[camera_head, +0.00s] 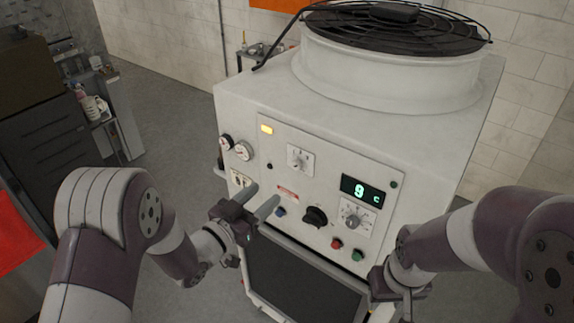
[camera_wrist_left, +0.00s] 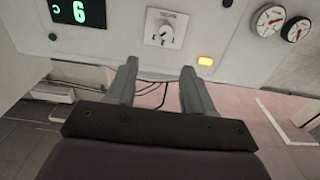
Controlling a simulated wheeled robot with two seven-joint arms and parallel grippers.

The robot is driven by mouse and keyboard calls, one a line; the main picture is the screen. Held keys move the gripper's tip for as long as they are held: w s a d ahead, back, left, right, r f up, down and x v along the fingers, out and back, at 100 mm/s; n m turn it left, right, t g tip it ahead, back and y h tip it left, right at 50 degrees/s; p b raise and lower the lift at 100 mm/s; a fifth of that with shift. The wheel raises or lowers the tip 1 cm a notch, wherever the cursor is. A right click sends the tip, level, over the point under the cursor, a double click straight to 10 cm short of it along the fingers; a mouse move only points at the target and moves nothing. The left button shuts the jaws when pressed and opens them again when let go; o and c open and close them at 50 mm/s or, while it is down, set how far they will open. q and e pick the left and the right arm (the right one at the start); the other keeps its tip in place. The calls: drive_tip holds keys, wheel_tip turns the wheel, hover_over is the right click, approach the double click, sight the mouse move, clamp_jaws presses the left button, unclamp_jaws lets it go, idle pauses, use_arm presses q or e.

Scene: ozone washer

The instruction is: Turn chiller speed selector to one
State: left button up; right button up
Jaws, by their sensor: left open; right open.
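The chiller (camera_head: 250,100) is a white cabinet with a control panel. A white selector dial (camera_head: 300,158) is on the upper panel, right of an amber light. A second dial (camera_head: 352,216) is below the green "9 C" display (camera_head: 362,191). Their labels are too small to read, so I cannot tell which is the speed selector. My left gripper (camera_head: 262,197) is open and empty in front of the panel, below and left of the upper dial. In the upside-down left wrist view that dial (camera_wrist_left: 165,29) appears beyond the open fingers. My right gripper (camera_head: 400,300) is open at the lower right.
A black rotary switch (camera_head: 315,216), a red button (camera_head: 337,243) and a green button (camera_head: 358,255) are low on the panel. Two gauges (camera_head: 243,151) are at its left. A dark screen-like panel (camera_head: 300,278) is below. A grey floor lies left of the chiller.

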sight(294, 166)
use_arm(q)
drive_tip(key=p+x, duration=0.1)
drive_tip(key=x, duration=0.2)
drive_tip(key=p+x, duration=0.1)
drive_tip(key=x, duration=0.3)
drive_tip(key=a+f+x, duration=0.1)
drive_tip(key=x, duration=0.3)
drive_tip(key=shift+w+f+p, duration=0.1)
drive_tip(key=shift+w+p, duration=0.3)
drive_tip(key=shift+w+d, duration=0.2)
drive_tip(key=shift+d, duration=0.05)
drive_tip(key=shift+s+d+r, duration=0.15)
drive_tip(key=shift+s+r, duration=0.1)
drive_tip(key=shift+r, duration=0.05)
drive_tip(key=shift+w+f, duration=0.15)
drive_tip(key=shift+w, duration=0.05)
drive_tip(key=shift+w+d+f, duration=0.1)
drive_tip(key=shift+w, duration=0.1)
drive_tip(key=shift+c, duration=1.2)
drive_tip(key=shift+w, duration=0.1)
drive_tip(key=c, duration=0.5)
clamp_jaws()
use_arm(e)
drive_tip(key=w+r, duration=0.2)
drive_tip(key=r, duration=0.1)
drive_tip(key=shift+d+r, duration=0.1)
drive_tip(key=shift+d, duration=0.1)
